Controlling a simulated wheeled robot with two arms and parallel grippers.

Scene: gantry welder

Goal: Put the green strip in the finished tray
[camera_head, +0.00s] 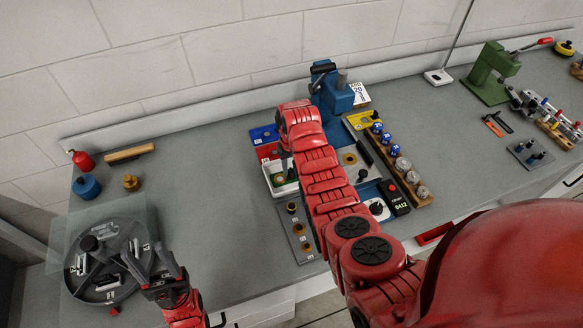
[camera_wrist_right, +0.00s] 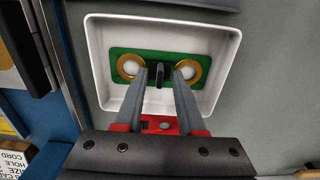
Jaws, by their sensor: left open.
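The green strip (camera_wrist_right: 160,68) lies in a white tray (camera_wrist_right: 228,75) in the right wrist view. It has a brass ring around a pale disc at each end and a black knob in the middle. My right gripper (camera_wrist_right: 160,76) has its fingertips on either side of the knob, with a small gap visible. My left gripper (camera_head: 153,268) is open and empty by the round dark fixture plate.
The round dark plate (camera_head: 85,290) carries several clamps, with a clear panel behind it. A grey plate with brass parts (camera_head: 292,207) stands in front of the white tray.

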